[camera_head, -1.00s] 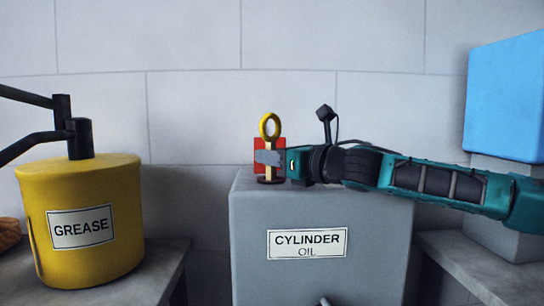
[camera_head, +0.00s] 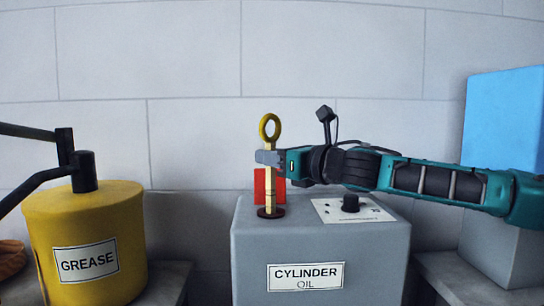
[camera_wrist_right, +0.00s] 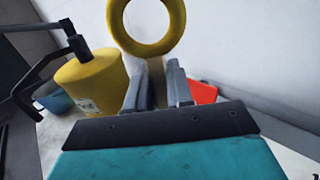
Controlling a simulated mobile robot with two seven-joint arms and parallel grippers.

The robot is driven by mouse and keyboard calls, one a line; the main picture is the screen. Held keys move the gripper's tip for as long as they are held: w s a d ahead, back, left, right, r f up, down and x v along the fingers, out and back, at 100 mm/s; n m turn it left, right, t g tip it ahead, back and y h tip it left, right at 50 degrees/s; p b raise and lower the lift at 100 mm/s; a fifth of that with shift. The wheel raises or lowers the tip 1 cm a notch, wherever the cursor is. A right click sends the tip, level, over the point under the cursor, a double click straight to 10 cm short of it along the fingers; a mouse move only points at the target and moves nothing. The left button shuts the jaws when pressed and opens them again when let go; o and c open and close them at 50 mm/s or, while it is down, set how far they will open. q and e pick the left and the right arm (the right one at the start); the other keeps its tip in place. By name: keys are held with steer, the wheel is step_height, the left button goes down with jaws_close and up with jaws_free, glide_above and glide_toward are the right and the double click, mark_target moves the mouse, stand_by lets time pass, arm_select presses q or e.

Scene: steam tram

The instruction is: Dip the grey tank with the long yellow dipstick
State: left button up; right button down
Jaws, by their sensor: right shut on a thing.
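The grey tank (camera_head: 250,255) stands in the middle of the head view, with a "CYLINDER OIL" label on its front. The dipstick (camera_head: 269,128) has a yellow ring on top and a pale yellow stem running straight down to a dark round collar (camera_head: 270,212) on the tank top. My right gripper (camera_head: 268,157) is shut on the stem just below the ring, above the tank top. The right wrist view shows the ring (camera_wrist_right: 176,40) just beyond the fingers. The stem's lower end is hidden, at or inside the collar. My left gripper is out of view.
A red plate (camera_head: 262,184) stands close behind the stem. A white panel with a black knob (camera_head: 351,203) lies on the tank top. A yellow grease drum (camera_head: 118,225) with black handle bars stands left; a blue block (camera_head: 510,115) stands right.

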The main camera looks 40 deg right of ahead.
step_height(320, 180, up, 6)
steer(key=p, duration=0.5)
steer(key=shift+f, duration=0.1)
steer(key=shift+r+p, duration=0.8)
steer(key=shift+p, duration=0.15)
steer(key=shift+r+p, duration=0.7)
steer(key=shift+p, duration=0.05)
steer(key=shift+r+p, duration=0.75)
steer(key=shift+p, duration=0.05)
step_height(320, 180, up, 2)
steer(key=shift+r+p, duration=0.15)
steer(key=shift+p, duration=1)
steer(key=shift+r+p, duration=1.45)
step_height(320, 180, up, 3)
steer(key=p, duration=0.3)
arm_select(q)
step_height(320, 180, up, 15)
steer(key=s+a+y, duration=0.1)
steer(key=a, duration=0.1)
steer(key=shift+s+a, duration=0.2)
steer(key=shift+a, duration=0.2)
arm_select(e)
step_height(320, 180, up, 8)
glide_above(272, 119)
steer(key=shift+r, duration=0.1)
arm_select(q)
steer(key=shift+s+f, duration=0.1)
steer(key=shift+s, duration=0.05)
